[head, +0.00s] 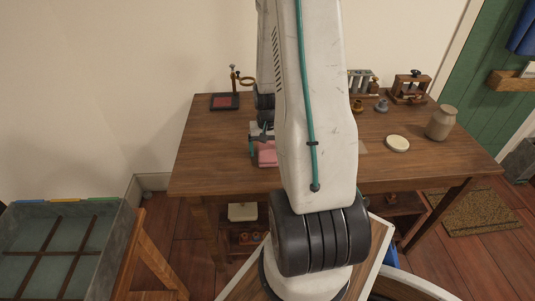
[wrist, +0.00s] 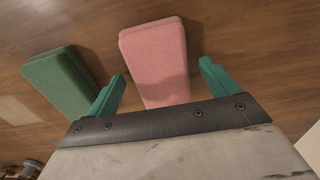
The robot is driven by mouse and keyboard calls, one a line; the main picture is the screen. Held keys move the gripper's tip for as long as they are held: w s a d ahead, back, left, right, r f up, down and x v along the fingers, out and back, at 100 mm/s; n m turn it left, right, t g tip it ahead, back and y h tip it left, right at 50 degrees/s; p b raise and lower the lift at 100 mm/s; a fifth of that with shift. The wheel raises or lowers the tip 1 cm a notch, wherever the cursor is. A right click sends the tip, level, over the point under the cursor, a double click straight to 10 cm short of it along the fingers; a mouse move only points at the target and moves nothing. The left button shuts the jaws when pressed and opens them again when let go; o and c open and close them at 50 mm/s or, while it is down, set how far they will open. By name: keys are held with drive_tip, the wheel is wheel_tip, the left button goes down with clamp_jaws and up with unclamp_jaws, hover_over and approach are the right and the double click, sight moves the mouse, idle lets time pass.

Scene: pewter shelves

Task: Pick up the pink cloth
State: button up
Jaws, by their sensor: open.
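The pink cloth (wrist: 154,55) lies folded on the wooden table in the wrist view, in line with the space between my fingers. In the head view the pink cloth (head: 267,156) is partly hidden by my arm. My gripper (wrist: 161,84) is open, with one teal finger on each side of the cloth's near end. My gripper also shows in the head view (head: 262,143), over the table by the cloth. I cannot tell how high the fingers are above the table. The near end of the cloth is hidden behind the gripper's body.
A folded green cloth (wrist: 62,83) lies left of the pink one, near the left finger. On the table (head: 215,150) are a dark stand (head: 225,101), a round lid (head: 397,143) and a jar (head: 441,122). The table's left part is clear.

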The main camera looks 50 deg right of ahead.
drive_tip(key=c, duration=1.2)
drive_tip(key=shift+o, duration=0.2)
drive_tip(key=shift+r, duration=0.1)
